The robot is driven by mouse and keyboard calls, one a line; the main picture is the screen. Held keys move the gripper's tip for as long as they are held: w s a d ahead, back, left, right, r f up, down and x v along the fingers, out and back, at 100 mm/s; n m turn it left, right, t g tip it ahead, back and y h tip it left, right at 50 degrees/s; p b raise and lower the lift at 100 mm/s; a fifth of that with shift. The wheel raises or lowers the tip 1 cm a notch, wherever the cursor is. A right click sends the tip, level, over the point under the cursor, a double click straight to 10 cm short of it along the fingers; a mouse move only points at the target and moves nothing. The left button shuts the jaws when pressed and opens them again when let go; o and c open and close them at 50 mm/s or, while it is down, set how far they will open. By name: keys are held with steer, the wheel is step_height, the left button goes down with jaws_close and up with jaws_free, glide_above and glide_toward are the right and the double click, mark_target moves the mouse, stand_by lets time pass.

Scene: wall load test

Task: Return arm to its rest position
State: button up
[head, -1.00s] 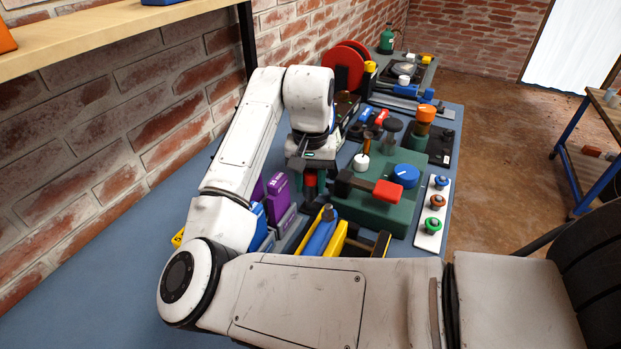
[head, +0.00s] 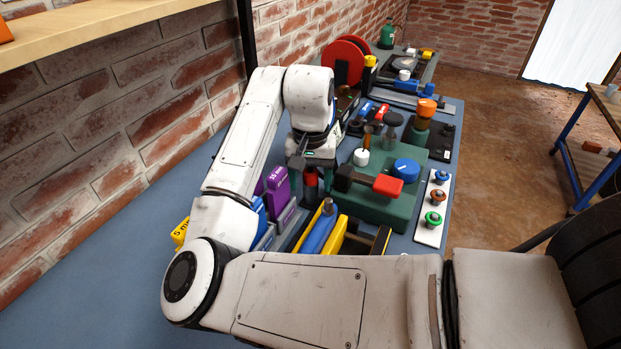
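My white arm reaches from the lower right, bends at the left, and rises over the blue bench (head: 110,285). The lower fingertips are partly hidden by the tools in front.
Purple blocks (head: 277,185), a blue and yellow tool (head: 320,235) and a green fixture with a red handle (head: 387,186) crowd near my gripper. A button panel (head: 431,212) lies right. The brick wall (head: 120,125) and wooden shelf (head: 110,28) bound the left. Bare bench lies front left.

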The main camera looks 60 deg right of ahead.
steer(key=o, duration=0.3)
steer(key=shift+s, duration=0.1)
stand_by(0.3)
steer(key=shift+c, duration=0.3)
steer(key=shift+d+r+p, duration=0.1)
steer(key=shift+r+p, duration=0.4)
steer(key=shift+p, duration=0.1)
steer(key=shift+o, duration=0.3)
step_height(320, 180, up, 7)
steer(key=p, duration=0.7)
stand_by(0.5)
